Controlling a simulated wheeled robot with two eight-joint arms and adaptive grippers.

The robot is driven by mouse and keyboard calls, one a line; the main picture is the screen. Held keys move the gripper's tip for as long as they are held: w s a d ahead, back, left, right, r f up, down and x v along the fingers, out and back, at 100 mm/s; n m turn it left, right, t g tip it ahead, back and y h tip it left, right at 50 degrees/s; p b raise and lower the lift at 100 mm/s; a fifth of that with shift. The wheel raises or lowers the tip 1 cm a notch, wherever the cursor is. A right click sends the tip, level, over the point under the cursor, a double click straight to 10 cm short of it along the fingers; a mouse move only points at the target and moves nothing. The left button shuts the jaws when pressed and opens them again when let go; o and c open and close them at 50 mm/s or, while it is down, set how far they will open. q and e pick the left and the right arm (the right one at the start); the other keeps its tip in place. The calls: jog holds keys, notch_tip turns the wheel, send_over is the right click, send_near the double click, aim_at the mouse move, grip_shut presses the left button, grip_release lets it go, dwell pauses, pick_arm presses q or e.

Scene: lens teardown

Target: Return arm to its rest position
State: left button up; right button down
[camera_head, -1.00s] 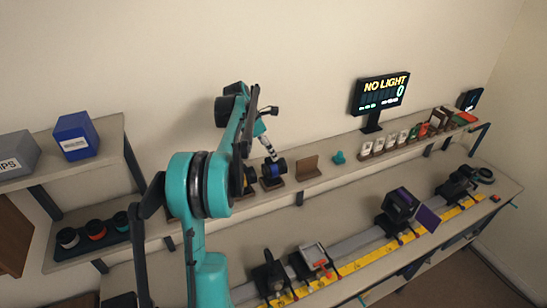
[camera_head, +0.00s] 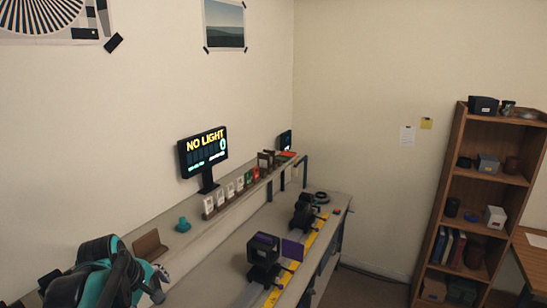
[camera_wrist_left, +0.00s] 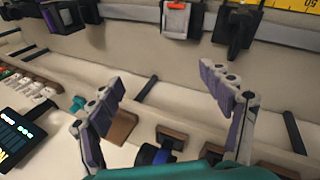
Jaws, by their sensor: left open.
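My left arm (camera_head: 95,277), teal and black, shows at the lower left of the head view, over the near end of the shelf. Its gripper (camera_head: 158,284) is partly cut off there by the arm and frame edge. In the left wrist view the left gripper (camera_wrist_left: 162,80) is open, its two fingers wide apart with nothing between them. Behind the fingers are the shelf edge and bench, not touched as far as I can tell. My right gripper is not in view.
The shelf carries a brown holder (camera_head: 149,245), a teal piece (camera_head: 183,225), a row of small cards (camera_head: 230,190) and a "NO LIGHT" display (camera_head: 203,153). Optical mounts (camera_head: 263,257) stand on the bench rail. A bookcase (camera_head: 447,200) stands at the right; the floor before it is clear.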

pick_arm(q)
jog(key=s+d+f+m+b, duration=0.4)
jog(key=s+f+m, duration=0.1)
jog(key=f, duration=0.3)
jog(key=s+d+f+m+t+b, duration=0.1)
jog(key=s+d+f+m+b, duration=0.3)
jog(key=f, duration=0.4)
jog(key=s+d+f+m+t+b, duration=0.1)
jog(key=s+d+f+m+b, duration=0.3)
jog(key=f, duration=0.4)
jog(key=s+m+b, duration=0.1)
jog(key=s+m, duration=0.1)
jog(key=shift+m, duration=0.3)
